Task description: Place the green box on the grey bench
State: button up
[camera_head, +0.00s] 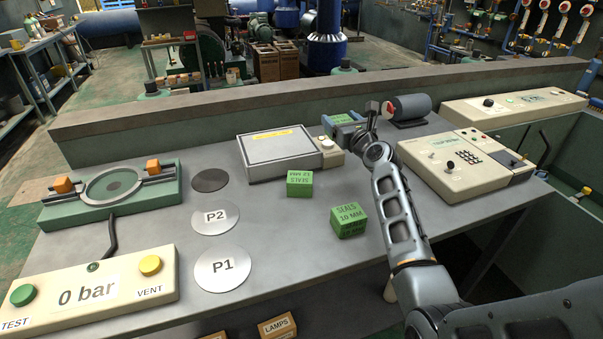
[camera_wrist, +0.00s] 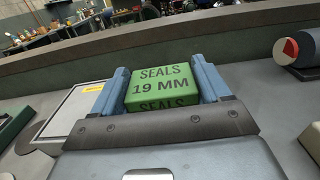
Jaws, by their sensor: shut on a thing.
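My gripper (camera_wrist: 163,90) is shut on a green box (camera_wrist: 161,88) marked "SEALS 19 MM", one blue finger on each side of it. In the head view the held box (camera_head: 342,119) shows partly, behind the white-knobbed scale, near the back of the grey bench (camera_head: 270,215). I cannot tell whether it touches the bench. Two other green boxes stand on the bench: one marked "SEALS 12 MM" (camera_head: 300,184) by the scale's front edge, and one marked "SEALS 10 MM" (camera_head: 348,221) nearer, left of my forearm.
The flat-topped scale (camera_head: 279,148) stands left of my gripper. A dark cylinder device (camera_head: 409,109) and a beige keypad console (camera_head: 455,165) are right. A green fixture (camera_head: 112,190), discs P2 (camera_head: 215,218) and P1 (camera_head: 222,268), and a button panel (camera_head: 90,288) are left. A raised ledge (camera_head: 250,107) runs behind.

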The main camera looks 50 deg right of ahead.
jog(key=shift+s+d+f, duration=0.15)
jog(key=shift+s+d, duration=0.15)
jog(key=s+a+f+b, duration=0.1)
jog(key=s+f, duration=0.1)
jog(key=s, duration=0.1)
jog(key=s+f, duration=0.2)
jog(key=s, duration=0.2)
jog(key=s+a+f+b, duration=0.1)
jog(key=s+f, duration=0.1)
jog(key=s, duration=0.1)
jog(key=shift+s+a+f+b, duration=0.2)
jog(key=shift+s+a+b, duration=0.05)
jog(key=shift+a+b, duration=0.1)
jog(key=shift+s+f+b, duration=0.1)
jog(key=shift+f+b, duration=0.85)
jog(key=shift+f, duration=1.05)
jog(key=shift+f, duration=0.15)
jog(key=o, duration=1)
